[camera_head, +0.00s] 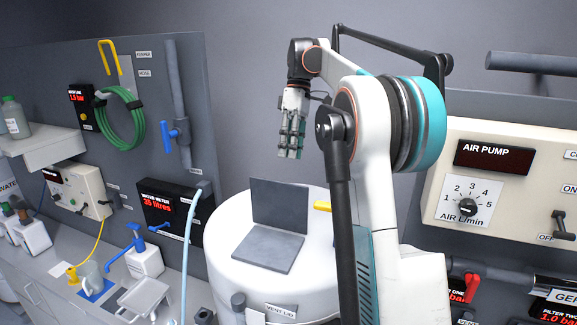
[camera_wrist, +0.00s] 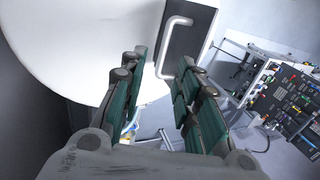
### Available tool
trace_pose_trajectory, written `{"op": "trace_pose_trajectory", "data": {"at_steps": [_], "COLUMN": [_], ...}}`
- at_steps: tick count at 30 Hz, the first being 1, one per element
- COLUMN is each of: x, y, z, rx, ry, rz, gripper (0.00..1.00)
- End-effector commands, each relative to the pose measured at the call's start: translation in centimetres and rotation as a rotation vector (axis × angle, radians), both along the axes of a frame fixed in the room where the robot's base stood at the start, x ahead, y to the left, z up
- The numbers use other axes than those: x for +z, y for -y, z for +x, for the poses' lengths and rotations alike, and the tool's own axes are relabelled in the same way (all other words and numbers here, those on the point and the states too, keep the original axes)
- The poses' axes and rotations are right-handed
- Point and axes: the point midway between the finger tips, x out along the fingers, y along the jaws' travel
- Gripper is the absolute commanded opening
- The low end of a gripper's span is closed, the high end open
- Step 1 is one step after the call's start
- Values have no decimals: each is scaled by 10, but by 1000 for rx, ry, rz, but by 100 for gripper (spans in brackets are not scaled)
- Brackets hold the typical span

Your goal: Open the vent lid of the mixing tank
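The mixing tank (camera_head: 225,235) is a white drum with a round top. On it a grey square panel, the vent lid (camera_head: 280,203), stands upright along the back edge of a flat grey square (camera_head: 268,249).
A yellow piece (camera_head: 322,206) sits on the tank beside the lid, partly near my arm. The air pump panel (camera_head: 500,185) stands at the right. At the left are a water meter (camera_head: 172,208), a green hose (camera_head: 120,120) and a bench with bottles and a tray (camera_head: 150,298).

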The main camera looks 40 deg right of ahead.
Motion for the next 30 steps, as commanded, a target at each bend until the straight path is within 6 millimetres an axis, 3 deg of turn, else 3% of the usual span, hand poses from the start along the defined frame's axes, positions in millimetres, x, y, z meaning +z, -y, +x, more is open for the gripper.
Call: {"op": "trace_pose_trajectory", "data": {"at_steps": [7, 25, 30], "x": [17, 18, 14], "y": [6, 6, -17], "z": [3, 3, -2], "rx": [0, 0, 3], "ry": [0, 0, 1], "rz": [0, 0, -5], "gripper": [30, 30, 30]}}
